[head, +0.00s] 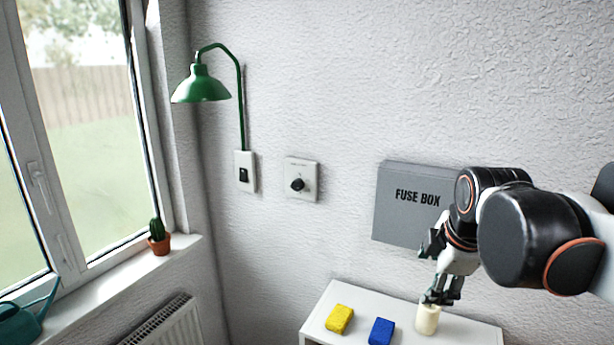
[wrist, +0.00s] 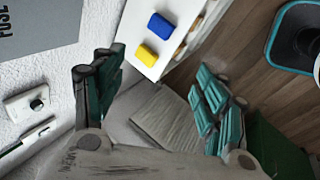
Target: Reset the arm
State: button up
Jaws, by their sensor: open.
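My arm comes in from the right side of the head view, and its gripper (head: 442,299) points down in front of the fuse box. In the picture the fingertips overlap the top of a cream cylinder (head: 428,321) on the white cabinet; I cannot tell whether they touch it. In the wrist view my gripper (wrist: 162,62) has its two teal-and-black fingers spread wide, with nothing held between them. The cylinder does not show clearly there.
The white cabinet (head: 316,322) carries a yellow sponge (head: 339,319) and a blue sponge (head: 381,332). A grey fuse box (head: 400,215), a dial (head: 299,183) and a switch (head: 244,174) under a green lamp (head: 203,87) are on the wall. A cactus (head: 158,237) stands on the windowsill.

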jog(key=s+a+f+m+b, duration=0.2)
jog(key=s+f+m+b, duration=0.3)
jog(key=f, duration=0.4)
jog(key=s+a+f+m+t+b, duration=0.1)
jog(key=s+a+f+m+b, duration=0.2)
jog(key=s+f+m+b, duration=0.2)
jog(key=s+f+m, duration=0.3)
jog(key=f+m, duration=0.1)
jog(key=m, duration=0.1)
jog(key=shift+f+m+t+y, duration=0.25)
jog(key=shift+m+t+y, duration=0.05)
jog(key=shift+c, duration=0.3)
